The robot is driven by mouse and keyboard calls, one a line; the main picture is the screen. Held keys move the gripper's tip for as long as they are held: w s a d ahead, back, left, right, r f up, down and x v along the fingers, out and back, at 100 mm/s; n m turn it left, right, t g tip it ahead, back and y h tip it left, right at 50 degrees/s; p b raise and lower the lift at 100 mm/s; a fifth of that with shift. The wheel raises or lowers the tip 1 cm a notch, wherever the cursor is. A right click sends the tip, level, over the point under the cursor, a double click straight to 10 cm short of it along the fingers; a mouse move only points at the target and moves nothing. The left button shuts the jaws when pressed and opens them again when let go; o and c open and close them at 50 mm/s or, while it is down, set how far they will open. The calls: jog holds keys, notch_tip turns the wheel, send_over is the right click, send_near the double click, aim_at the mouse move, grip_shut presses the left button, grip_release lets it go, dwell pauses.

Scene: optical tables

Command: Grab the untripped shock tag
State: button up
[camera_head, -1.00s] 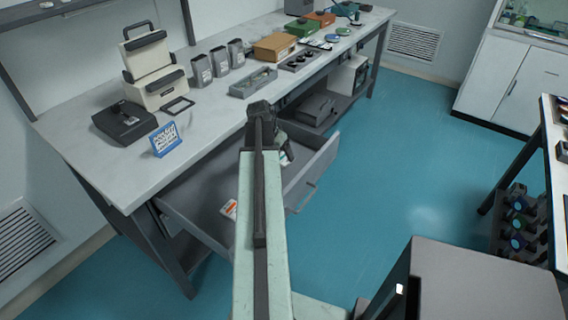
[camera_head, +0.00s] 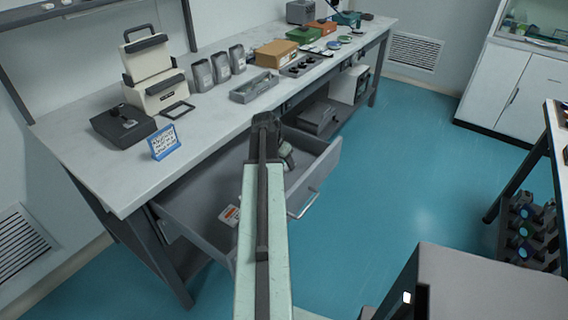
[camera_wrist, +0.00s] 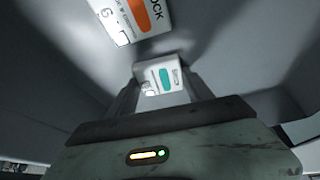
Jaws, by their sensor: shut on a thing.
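A white tag with a teal mark (camera_wrist: 168,78) is between my gripper's fingertips (camera_wrist: 163,90) in the wrist view, and the fingers are shut on it. A second white tag with an orange mark and the printed letters "OCK" (camera_wrist: 133,18) lies ahead and to the left of the held tag. In the head view this orange-marked tag (camera_head: 230,214) lies in the open grey drawer (camera_head: 320,165). My gripper (camera_head: 287,158) is at the drawer, partly hidden behind my arm. The held tag is hard to make out in the head view.
The drawer's walls surround my gripper. The bench top (camera_head: 120,185) above holds a black box (camera_head: 124,124), a blue-framed sign (camera_head: 164,142), a cream case (camera_head: 154,90) and a grey tray (camera_head: 254,87). The teal floor right of the drawer is clear.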

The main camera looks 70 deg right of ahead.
notch_tip(320, 180, up, 10)
jog(key=p, duration=1)
